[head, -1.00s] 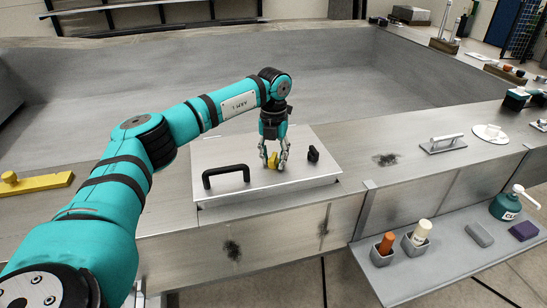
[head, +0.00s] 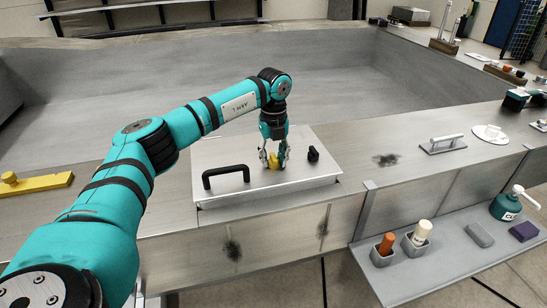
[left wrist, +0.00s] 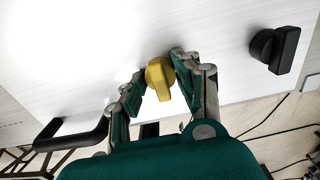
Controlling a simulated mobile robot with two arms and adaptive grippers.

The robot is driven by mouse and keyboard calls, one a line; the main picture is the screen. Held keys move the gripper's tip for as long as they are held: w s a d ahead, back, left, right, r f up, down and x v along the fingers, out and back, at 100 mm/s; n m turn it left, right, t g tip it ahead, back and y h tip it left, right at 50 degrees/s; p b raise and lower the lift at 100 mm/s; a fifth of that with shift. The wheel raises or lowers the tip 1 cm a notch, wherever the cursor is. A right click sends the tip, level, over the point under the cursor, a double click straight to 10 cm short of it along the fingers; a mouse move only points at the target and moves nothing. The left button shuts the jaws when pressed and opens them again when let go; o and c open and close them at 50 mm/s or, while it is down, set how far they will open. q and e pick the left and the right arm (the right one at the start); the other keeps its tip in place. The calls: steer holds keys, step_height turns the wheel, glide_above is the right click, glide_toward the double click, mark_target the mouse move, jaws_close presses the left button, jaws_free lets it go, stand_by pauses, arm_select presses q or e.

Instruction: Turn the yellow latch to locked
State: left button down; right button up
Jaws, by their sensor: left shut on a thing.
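The yellow latch (head: 273,162) is a small knob on a pale metal hatch lid (head: 220,185). In the left wrist view the latch (left wrist: 160,78) points down and slightly right, towards my palm. My left gripper (head: 275,162) is upright over the lid and shut on the latch, with one finger on each side in the left wrist view (left wrist: 158,80). The fingers partly hide the latch in the head view. My right gripper is not in view.
A black handle (head: 226,176) stands left of the latch and a black knob (head: 313,154) stands right of it on the same lid. A shelf (head: 440,262) with brushes, blocks and a bottle juts out at the lower right. The deck right of the lid is mostly clear.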

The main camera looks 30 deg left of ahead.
mark_target(274, 156)
arm_select(q)
steer(key=shift+r, duration=0.15)
steer(key=c, duration=0.9)
jaws_free()
steer(key=shift+c, duration=0.2)
step_height(274, 156, up, 12)
